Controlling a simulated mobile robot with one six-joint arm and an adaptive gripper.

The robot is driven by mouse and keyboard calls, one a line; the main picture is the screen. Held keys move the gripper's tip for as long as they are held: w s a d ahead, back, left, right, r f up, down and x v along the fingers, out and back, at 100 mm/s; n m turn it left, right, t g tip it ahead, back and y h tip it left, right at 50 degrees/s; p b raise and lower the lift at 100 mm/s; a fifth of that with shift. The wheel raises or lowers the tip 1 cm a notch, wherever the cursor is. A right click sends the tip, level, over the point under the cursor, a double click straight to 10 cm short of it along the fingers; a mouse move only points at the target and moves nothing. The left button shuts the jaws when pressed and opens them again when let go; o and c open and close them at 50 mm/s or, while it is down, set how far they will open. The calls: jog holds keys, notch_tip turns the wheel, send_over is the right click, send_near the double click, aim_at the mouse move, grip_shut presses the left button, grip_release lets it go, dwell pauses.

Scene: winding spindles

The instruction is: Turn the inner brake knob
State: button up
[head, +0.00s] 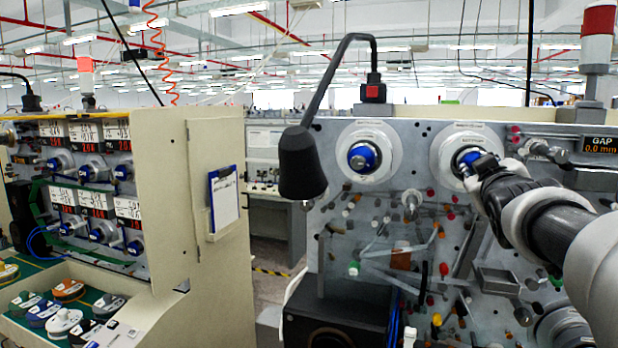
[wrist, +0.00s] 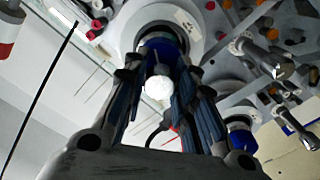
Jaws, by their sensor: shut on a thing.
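Two blue knobs sit in round white discs on the upper face of the grey winding machine. The left blue knob (head: 363,157) is free. The right blue knob (head: 468,157) is at my gripper (head: 477,168), which is partly hidden by my own wrist. In the wrist view, my gripper (wrist: 162,66) has its fingers closed on either side of this blue knob (wrist: 162,46), with its white disc (wrist: 188,22) behind. A pale round end shows between the fingers. The left blue knob also shows in the wrist view (wrist: 240,138). I cannot tell from markings which knob is the inner one.
A black lamp (head: 306,160) on a bent arm hangs left of the left knob. Guide rollers and coloured pegs (head: 400,258) crowd the panel below. A GAP display (head: 602,145) is at right. A cream cabinet (head: 176,190) stands at left.

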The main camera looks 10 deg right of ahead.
jog(key=n+b, duration=0.1)
jog(key=n, duration=0.3)
jog(key=shift+n+b, duration=0.3)
jog(key=shift+b, duration=0.1)
jog(key=n, duration=0.4)
jog(key=shift+b, duration=0.4)
jog(key=shift+r+n, duration=0.1)
jog(key=shift+n, duration=0.3)
jog(key=o, duration=1.1)
